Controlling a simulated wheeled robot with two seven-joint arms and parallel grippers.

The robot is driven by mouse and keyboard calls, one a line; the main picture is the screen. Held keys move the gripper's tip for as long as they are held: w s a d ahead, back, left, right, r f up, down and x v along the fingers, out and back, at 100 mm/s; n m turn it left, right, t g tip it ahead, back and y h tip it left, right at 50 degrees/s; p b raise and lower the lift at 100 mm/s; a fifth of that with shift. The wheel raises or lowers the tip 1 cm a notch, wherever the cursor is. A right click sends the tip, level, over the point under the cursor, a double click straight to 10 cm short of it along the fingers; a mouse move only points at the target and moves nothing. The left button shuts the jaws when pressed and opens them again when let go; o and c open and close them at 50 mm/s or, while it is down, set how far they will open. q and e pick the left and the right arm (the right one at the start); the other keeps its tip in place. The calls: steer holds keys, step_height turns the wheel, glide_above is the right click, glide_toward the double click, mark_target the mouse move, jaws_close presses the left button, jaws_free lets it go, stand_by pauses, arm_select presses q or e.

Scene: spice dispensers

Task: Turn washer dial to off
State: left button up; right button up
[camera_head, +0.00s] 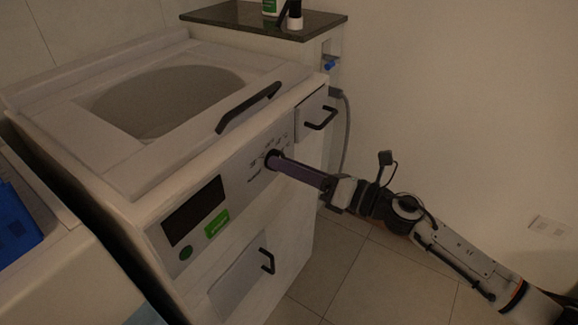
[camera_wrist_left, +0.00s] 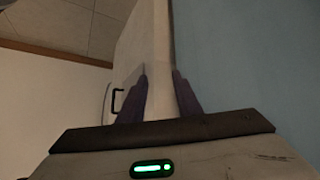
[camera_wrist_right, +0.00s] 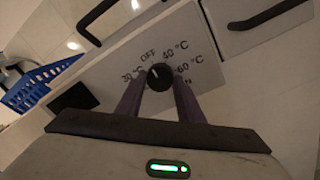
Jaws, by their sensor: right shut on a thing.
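The white washer (camera_head: 105,180) stands at the left of the head view. Its black round dial (camera_head: 270,155) is on the sloped front panel. In the right wrist view the dial (camera_wrist_right: 159,77) has a small white mark pointing up and slightly left, near the OFF label (camera_wrist_right: 148,54).
A dark display (camera_head: 194,211) and green label (camera_head: 217,223) sit left of the dial. Black handles (camera_head: 248,107) are on the lid, drawer (camera_head: 320,118) and lower door (camera_head: 267,261). A blue basket (camera_head: 15,230) is at far left. Tiled floor lies free at right.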

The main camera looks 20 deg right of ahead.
steer(key=o, duration=1.1)
steer(key=shift+c, duration=0.2)
steer(key=b+v, duration=0.1)
steer(key=v, duration=0.9)
steer(key=shift+s+d, duration=0.1)
steer(key=shift+s, duration=0.05)
